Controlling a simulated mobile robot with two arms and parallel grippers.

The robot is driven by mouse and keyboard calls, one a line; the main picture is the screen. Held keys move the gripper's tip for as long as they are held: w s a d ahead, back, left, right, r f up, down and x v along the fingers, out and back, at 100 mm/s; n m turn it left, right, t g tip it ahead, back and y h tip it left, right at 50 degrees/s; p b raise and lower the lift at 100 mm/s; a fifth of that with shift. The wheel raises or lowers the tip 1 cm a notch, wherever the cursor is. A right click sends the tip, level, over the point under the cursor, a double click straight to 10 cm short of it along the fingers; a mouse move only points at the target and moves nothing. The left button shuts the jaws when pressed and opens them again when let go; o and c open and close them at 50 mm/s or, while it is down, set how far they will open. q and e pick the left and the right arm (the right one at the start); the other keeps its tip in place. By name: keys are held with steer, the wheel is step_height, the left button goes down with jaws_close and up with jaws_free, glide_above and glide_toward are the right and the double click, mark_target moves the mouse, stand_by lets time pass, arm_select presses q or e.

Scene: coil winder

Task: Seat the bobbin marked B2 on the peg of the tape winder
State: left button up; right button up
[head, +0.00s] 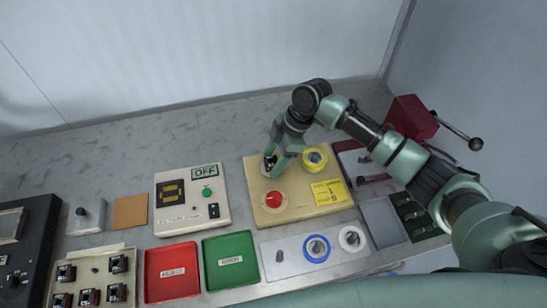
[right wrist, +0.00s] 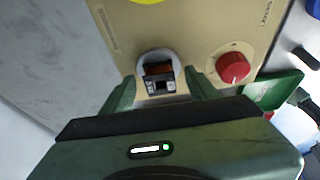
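The tape winder (head: 309,201) is the cream panel with a red knob (head: 274,199), a yellow tape roll (head: 314,158) and a yellow label. A small dark bobbin with copper-coloured winding (right wrist: 158,70) sits on the winder's round grey seat at the panel's back left. The peg under it is hidden, and its mark is too small to read. My right gripper (head: 270,165) is over this seat. In the right wrist view its fingers (right wrist: 160,84) stand apart on both sides of the bobbin, with gaps visible. My left gripper is not in view.
A cream tray (head: 88,254) at front left holds several similar bobbins and one empty place. Red (head: 171,289) and green (head: 231,277) trays lie in front. A switch box marked OFF (head: 192,226) stands left of the winder. Blue (head: 317,248) and white (head: 352,238) tape rolls are in front.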

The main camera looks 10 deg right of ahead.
steer(key=b+v, duration=0.1)
steer(key=v, duration=0.6)
steer(key=shift+d+r+b, duration=0.2)
steer(key=shift+r+b, duration=0.1)
steer(key=shift+r, duration=0.05)
stand_by(2.2)
